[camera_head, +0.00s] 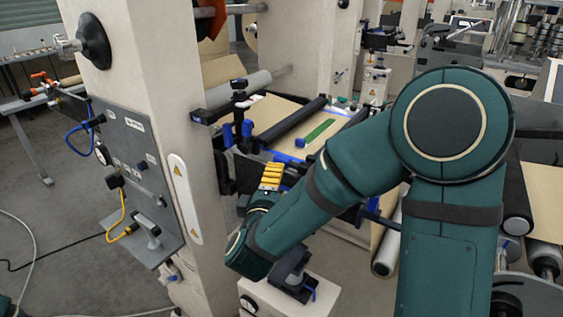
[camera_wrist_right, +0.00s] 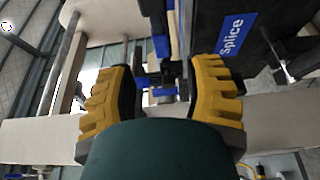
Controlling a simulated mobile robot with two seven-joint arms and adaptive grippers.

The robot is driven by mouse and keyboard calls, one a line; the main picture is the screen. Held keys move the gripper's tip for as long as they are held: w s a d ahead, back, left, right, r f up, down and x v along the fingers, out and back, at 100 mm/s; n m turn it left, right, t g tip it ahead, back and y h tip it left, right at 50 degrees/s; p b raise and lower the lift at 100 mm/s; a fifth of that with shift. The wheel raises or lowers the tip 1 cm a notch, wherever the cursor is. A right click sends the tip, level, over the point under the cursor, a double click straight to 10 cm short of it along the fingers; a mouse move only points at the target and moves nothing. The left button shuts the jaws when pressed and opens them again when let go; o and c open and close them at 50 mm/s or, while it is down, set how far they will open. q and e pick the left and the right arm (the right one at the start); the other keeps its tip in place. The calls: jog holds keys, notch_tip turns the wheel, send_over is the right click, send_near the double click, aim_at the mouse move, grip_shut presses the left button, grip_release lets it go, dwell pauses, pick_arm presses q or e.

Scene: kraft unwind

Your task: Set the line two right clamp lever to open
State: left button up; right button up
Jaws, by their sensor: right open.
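My right gripper (camera_head: 271,172) has yellow ribbed fingers and is beside the splice table (camera_head: 282,108), just below its near edge in the head view. In the right wrist view the fingers (camera_wrist_right: 160,72) are spread apart. A blue and black clamp part (camera_wrist_right: 158,80) shows in the gap between them, beyond the fingertips; I cannot tell any contact. In the head view blue clamp parts (camera_head: 247,130) stand at the table's left end under a black knob (camera_head: 239,84). Which part is the line two right clamp lever, and its setting, I cannot tell. My left gripper is not in view.
A beige machine column (camera_head: 160,70) stands left of the gripper, with a grey control panel (camera_head: 137,165) bearing blue and yellow hoses. A black roller (camera_head: 290,125) crosses the table. A blue "splice" label (camera_wrist_right: 236,34) shows in the wrist view.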

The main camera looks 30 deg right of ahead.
aim_at(283, 157)
jog(key=b+x, duration=0.1)
jog(key=x, duration=0.8)
grip_shut()
